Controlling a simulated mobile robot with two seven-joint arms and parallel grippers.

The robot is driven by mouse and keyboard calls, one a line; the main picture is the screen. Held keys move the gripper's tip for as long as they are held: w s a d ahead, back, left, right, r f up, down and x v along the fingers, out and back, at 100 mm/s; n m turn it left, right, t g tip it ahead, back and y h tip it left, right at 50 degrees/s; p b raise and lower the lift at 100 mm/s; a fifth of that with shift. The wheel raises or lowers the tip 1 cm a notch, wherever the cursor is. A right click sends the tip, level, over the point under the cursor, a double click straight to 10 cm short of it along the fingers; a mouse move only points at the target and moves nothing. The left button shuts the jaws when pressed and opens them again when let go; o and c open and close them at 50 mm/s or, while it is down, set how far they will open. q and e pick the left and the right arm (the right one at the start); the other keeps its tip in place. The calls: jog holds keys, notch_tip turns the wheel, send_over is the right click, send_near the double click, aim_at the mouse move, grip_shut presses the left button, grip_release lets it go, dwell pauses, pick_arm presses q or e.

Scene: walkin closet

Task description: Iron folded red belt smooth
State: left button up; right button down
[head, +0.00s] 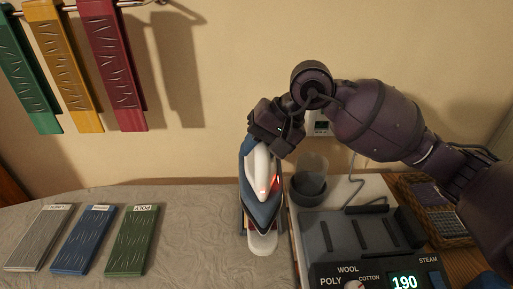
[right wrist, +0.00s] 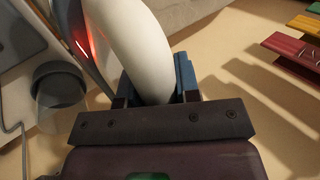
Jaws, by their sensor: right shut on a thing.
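A folded dark red belt (head: 113,65) with wrinkle marks hangs from the rail at the upper left of the head view. A red hanging piece (right wrist: 291,45) also shows at the right of the right wrist view. My right gripper (head: 277,130) is shut on the iron (head: 262,172), which is blue and white with a red light. In the right wrist view the gripper (right wrist: 153,92) closes around its white handle (right wrist: 145,45). The iron is tilted steeply at the board's right end; I cannot tell whether it touches anything below. My left gripper is not in view.
Green (head: 28,70) and yellow (head: 65,65) pieces hang beside the red one. Grey (head: 40,238), blue (head: 83,240) and green (head: 132,242) labelled strips lie on the ironing board (head: 195,235). A control station (head: 365,240) reading 190 and a cup (head: 309,185) stand right.

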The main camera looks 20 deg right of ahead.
jog(key=shift+r+p, duration=0.35)
jog(key=shift+r, duration=2.7)
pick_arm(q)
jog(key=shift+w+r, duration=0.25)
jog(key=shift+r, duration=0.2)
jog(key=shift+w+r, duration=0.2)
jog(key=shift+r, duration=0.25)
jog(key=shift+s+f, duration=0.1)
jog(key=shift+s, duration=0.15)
